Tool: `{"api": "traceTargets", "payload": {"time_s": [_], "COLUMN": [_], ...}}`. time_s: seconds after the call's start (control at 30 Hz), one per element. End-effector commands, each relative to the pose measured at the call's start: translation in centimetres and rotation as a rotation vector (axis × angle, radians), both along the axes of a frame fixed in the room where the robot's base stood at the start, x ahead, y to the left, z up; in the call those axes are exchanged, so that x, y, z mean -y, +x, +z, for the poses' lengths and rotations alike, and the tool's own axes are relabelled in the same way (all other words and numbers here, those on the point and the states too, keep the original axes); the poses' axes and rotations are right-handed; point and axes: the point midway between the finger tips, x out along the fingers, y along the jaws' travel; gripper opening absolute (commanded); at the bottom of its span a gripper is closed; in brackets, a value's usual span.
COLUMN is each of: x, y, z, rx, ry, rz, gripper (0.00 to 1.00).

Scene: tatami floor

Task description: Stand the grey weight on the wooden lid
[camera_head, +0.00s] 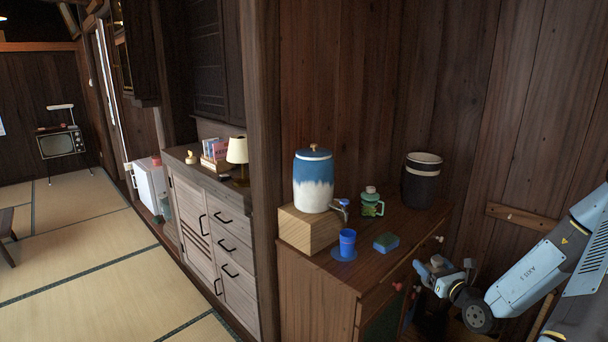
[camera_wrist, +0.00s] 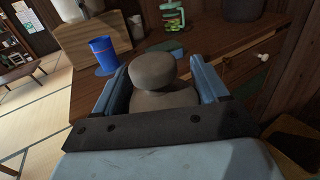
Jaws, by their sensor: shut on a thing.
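The grey weight (camera_wrist: 152,72) is a rounded stone-like piece with a narrow neck between a knob and a wider body. In the wrist view my gripper (camera_wrist: 162,82) is shut on its wider body, with one blue finger on each side. In the head view my gripper (camera_head: 440,274) is in front of the cabinet's right part, near the level of its top; the weight is hard to make out there. A dark tub (camera_head: 421,182) with a pale band stands at the cabinet's back right. I cannot clearly tell a wooden lid in its mouth.
On the cabinet top (camera_head: 395,262) stand a blue-and-white dispenser (camera_head: 314,182) on a wooden block (camera_head: 309,230), a blue cup (camera_head: 347,241), a green sponge (camera_head: 386,242) and a green jar (camera_head: 371,204). Knobs stick out of the cabinet front. The wall rises behind.

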Motion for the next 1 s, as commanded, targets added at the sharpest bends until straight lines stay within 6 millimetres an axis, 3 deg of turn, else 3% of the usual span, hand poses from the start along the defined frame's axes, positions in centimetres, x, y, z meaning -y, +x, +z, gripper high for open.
{"api": "traceTargets", "payload": {"time_s": [0.7,1.0], "x": [-5.5,-7.1], "y": [2.5,2.6], "z": [-9.1,-11.6], "rx": [0.001,0.003], "ry": [0.004,0.001], "rz": [-0.219,-0.266], "gripper": [0.00,0.00]}}
